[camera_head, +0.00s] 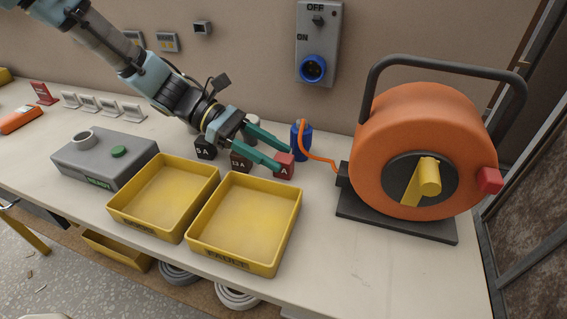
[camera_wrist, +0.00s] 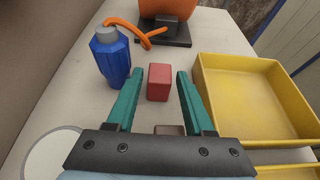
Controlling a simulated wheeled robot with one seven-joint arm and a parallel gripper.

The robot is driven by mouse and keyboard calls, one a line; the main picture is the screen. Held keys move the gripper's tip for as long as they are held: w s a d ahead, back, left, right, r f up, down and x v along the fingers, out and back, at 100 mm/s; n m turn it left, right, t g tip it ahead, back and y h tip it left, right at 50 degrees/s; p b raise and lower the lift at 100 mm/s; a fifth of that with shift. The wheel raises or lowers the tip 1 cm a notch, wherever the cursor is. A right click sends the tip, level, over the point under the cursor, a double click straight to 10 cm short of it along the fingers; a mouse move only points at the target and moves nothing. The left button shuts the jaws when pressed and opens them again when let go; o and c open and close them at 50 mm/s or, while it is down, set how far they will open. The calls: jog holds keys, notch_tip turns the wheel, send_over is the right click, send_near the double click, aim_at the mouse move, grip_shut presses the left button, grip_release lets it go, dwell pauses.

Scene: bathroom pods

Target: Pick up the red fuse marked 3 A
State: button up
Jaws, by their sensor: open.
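The red fuse (camera_head: 284,165) is a small red block standing on the bench, in front of the blue plug; its label shows an "A" in the head view, the digit being hard to read. In the wrist view the red fuse (camera_wrist: 159,82) lies just beyond and between the two green fingers. My gripper (camera_head: 281,156) is open and empty, its fingertips close to the fuse. It also shows in the wrist view (camera_wrist: 154,76). A brown fuse marked 13 A (camera_head: 240,162) and a black fuse (camera_head: 205,149) stand to the left, partly under my gripper.
A blue plug (camera_head: 301,140) with an orange cable stands behind the red fuse; an orange cable reel (camera_head: 425,150) is to the right. Two yellow trays (camera_head: 245,262) (camera_head: 150,232) lie in front. A grey box marked READY (camera_head: 80,170) is at the left.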

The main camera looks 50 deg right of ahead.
jog(key=shift+c, duration=0.3)
grip_shut()
